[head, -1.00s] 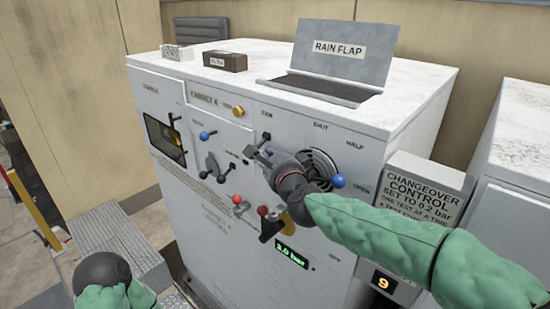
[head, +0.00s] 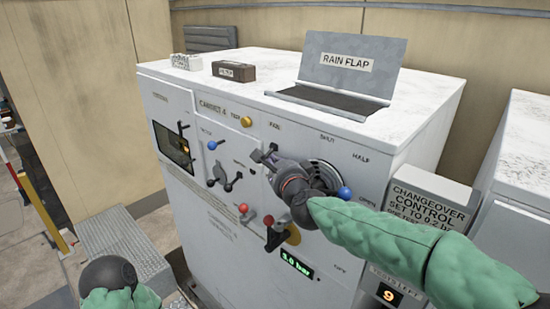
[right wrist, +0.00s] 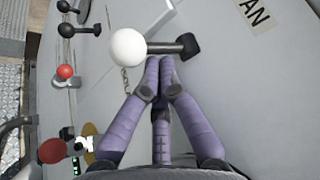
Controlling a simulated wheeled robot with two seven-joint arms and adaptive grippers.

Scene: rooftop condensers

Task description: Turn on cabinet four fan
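Cabinet 4 (head: 225,195) is a white condenser cabinet with levers and knobs on its front. The fan lever, with a white ball knob (right wrist: 128,47) on a black arm (right wrist: 172,46), shows in the right wrist view beside the end of a "FAN" label (right wrist: 255,14). My right gripper (right wrist: 160,62) has its purple fingers drawn together, with the tips right at the lever's arm. Whether they touch it is unclear. In the head view my right gripper (head: 268,158) covers most of this lever.
A rain flap (head: 347,65) stands open on the cabinet top. Blue (head: 212,145) and red (head: 242,208) knobs and a green pressure display (head: 297,264) are nearby. A changeover sign (head: 428,205) stands to the right, beside another white cabinet (head: 515,200).

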